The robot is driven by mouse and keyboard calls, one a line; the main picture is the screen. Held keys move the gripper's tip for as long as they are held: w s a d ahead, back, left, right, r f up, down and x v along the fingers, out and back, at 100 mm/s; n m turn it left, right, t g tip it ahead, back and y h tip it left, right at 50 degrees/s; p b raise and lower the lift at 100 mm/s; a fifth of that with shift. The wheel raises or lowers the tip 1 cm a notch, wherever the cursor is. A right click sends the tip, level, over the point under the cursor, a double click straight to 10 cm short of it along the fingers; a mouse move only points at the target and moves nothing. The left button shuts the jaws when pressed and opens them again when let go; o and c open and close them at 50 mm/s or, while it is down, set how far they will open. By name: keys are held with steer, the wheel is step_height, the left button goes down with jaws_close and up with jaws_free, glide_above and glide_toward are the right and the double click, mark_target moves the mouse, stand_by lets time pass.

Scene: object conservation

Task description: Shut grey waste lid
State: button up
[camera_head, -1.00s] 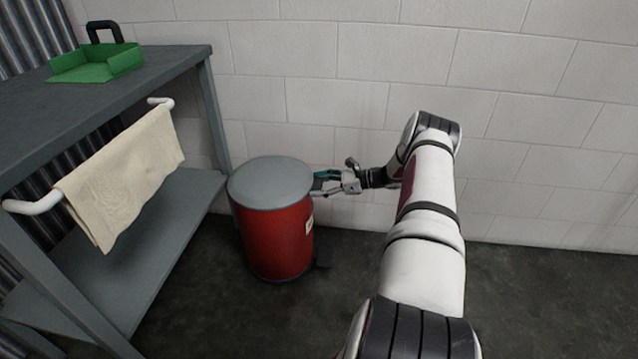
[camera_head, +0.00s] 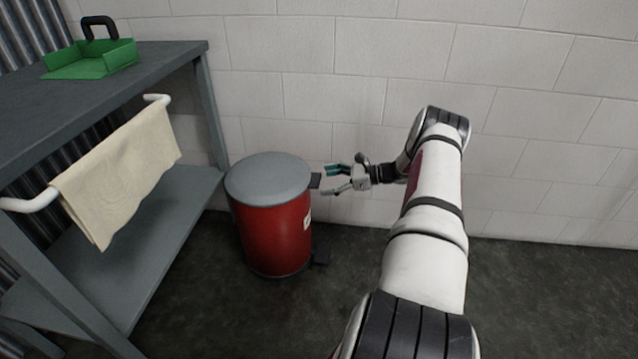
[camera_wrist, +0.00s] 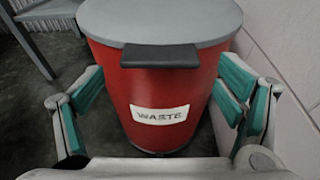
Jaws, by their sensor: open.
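The red waste bin (camera_head: 272,238) stands upright on the floor beside the shelf unit. Its grey lid (camera_head: 268,177) lies flat across the top and looks shut. The lid's dark tab (camera_head: 315,181) sticks out on the right, toward my gripper (camera_head: 332,180). My gripper is open and empty, just right of the tab and apart from it. In the wrist view the grey lid (camera_wrist: 160,20), its dark tab (camera_wrist: 160,56) and the WASTE label (camera_wrist: 160,115) lie ahead, between the spread fingers of my gripper (camera_wrist: 165,105).
A grey shelf unit (camera_head: 150,75) stands left of the bin. It holds a green dustpan-like tray (camera_head: 92,62) on top and a cream towel (camera_head: 118,178) on its rail. A white block wall is behind; floor at right is clear.

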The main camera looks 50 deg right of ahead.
steer(key=v, duration=0.8)
steer(key=shift+s, duration=0.2)
steer(key=shift+d, duration=0.1)
